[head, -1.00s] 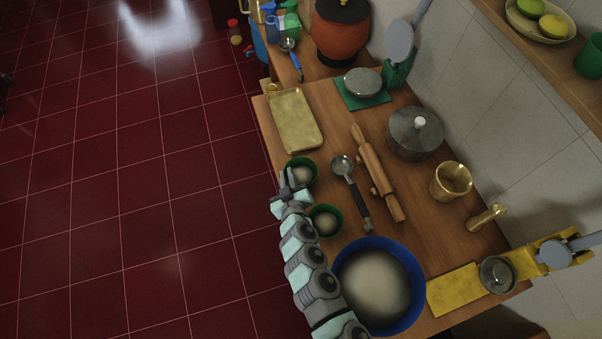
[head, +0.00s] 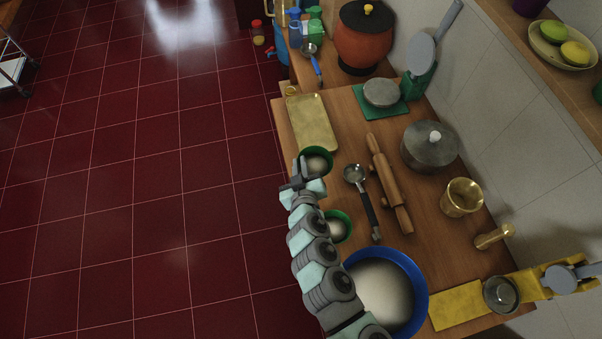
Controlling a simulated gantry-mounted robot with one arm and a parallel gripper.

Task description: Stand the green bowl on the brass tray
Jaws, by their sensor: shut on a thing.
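A green bowl (head: 316,158) with pale contents is at the near end of the brass tray (head: 313,122). My gripper (head: 302,169) is shut on the bowl's left rim. The bowl looks upright, and its far rim slightly overlaps the tray's near edge in the picture. I cannot tell how high it is above the table. The tray is a flat, empty rectangle at the table's left edge. A second green bowl (head: 338,226) with similar contents stands nearer, partly hidden by my arm.
A ladle (head: 359,192) and a rolling pin (head: 389,182) lie to the right of the held bowl. A large blue basin (head: 420,290) stands at the near end. A lidded steel pot (head: 425,150) and a green mat (head: 365,102) with a grey pot are further right.

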